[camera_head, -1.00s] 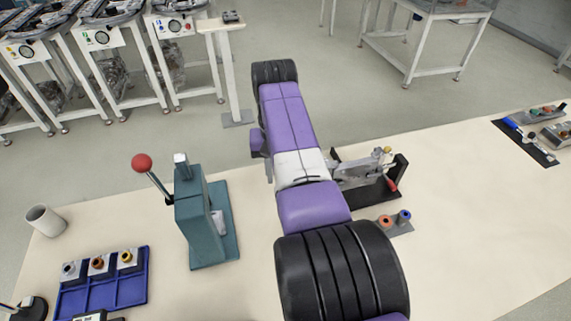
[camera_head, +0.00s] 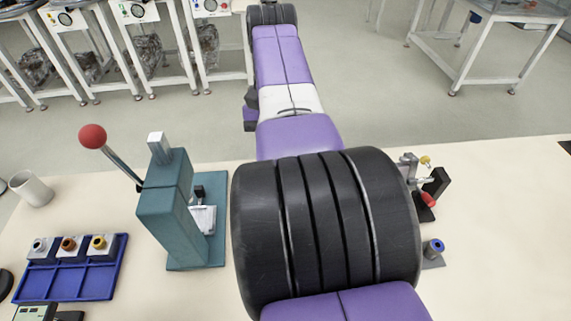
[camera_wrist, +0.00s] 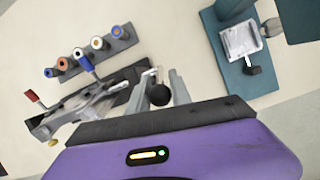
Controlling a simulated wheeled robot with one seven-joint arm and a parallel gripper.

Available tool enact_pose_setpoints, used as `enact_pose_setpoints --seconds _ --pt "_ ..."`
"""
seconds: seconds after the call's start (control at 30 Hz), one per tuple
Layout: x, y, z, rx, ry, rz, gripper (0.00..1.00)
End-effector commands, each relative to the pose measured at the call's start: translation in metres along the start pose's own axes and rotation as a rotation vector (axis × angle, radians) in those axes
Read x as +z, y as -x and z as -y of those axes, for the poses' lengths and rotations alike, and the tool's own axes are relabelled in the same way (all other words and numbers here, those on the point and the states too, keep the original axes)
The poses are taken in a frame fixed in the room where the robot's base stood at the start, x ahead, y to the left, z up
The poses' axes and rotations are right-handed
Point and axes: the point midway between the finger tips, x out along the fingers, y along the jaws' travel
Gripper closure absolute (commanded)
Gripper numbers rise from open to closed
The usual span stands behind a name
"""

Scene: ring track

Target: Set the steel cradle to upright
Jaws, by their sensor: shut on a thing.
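The steel cradle (camera_wrist: 88,108) is a grey metal piece on a black base plate (camera_wrist: 128,80), left of my gripper in the wrist view. It has a red grip (camera_wrist: 33,96) and a yellow knob (camera_wrist: 53,142). In the head view only part of the cradle (camera_head: 408,170) shows, at the right behind my arm. How far it is tilted I cannot tell. My gripper (camera_wrist: 166,92) has its fingers around a black ball knob (camera_wrist: 159,95) beside the cradle; how the knob joins it is hidden. The gripper is hidden in the head view.
A teal press (camera_head: 168,215) with a red-balled lever stands left of my arm; it also shows in the wrist view (camera_wrist: 232,20). A holder with several coloured rings (camera_wrist: 90,52) lies near the cradle. A blue tray (camera_head: 70,285) and a white cup (camera_head: 32,188) are at left.

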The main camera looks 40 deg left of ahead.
Motion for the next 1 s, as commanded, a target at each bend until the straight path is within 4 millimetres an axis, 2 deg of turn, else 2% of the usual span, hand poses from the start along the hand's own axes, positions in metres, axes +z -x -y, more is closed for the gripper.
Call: enact_pose_setpoints --seconds 0.03,0.57,0.6,0.67,1.0 --pt "0.0001 -0.0057 0.0016 0.001 0.0 0.008 1.0" --pt "0.002 -0.0063 0.0029 0.003 0.0 0.016 1.0" --pt "0.002 -0.0063 0.0029 0.003 0.0 0.016 0.67" --pt "0.002 -0.0056 0.0029 0.003 0.0 0.016 0.57" --pt "0.0025 -0.0013 0.0023 0.003 0.0 0.012 0.57"
